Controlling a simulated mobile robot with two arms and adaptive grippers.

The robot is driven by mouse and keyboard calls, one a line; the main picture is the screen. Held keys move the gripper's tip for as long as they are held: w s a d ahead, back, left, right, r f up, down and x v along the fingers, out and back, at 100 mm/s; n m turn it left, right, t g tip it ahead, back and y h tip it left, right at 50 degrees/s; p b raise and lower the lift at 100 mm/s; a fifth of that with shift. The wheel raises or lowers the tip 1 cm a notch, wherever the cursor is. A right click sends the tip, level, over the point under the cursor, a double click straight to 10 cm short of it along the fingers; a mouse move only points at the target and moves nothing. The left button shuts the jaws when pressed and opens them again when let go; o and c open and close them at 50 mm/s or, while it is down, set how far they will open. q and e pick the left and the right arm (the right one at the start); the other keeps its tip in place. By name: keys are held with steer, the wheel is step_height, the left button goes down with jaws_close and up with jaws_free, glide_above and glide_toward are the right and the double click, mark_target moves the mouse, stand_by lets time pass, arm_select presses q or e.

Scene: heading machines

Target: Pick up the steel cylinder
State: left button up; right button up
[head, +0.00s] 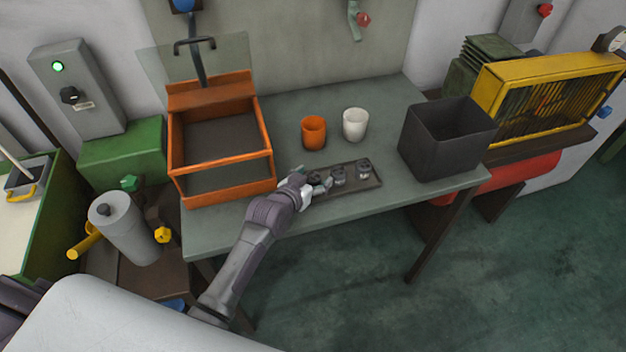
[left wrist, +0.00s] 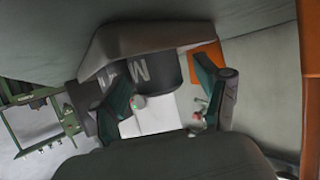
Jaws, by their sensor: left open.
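A shallow dark tray (head: 352,184) lies on the grey-green table and holds three small grey cylinders. One cylinder (head: 364,168) stands at the right, one in the middle (head: 338,174) and a darker one (head: 315,178) at the left, partly hidden by my gripper. I cannot tell by look which is steel. My left gripper (head: 318,187) is at the tray's left end, beside the left cylinder. In the left wrist view my left gripper (left wrist: 168,105) is open, and a dark cylinder marked M (left wrist: 150,72) shows between and beyond its fingers. My right gripper is not in view.
An orange cup (head: 313,132) and a white cup (head: 355,124) stand behind the tray. The table's front edge is close to the tray.

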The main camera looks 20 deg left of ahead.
arm_select(q)
steer(key=shift+s, duration=0.1)
steer(key=c, duration=1.3)
steer(key=shift+r, duration=0.1)
jaws_close()
steer(key=shift+r, duration=0.1)
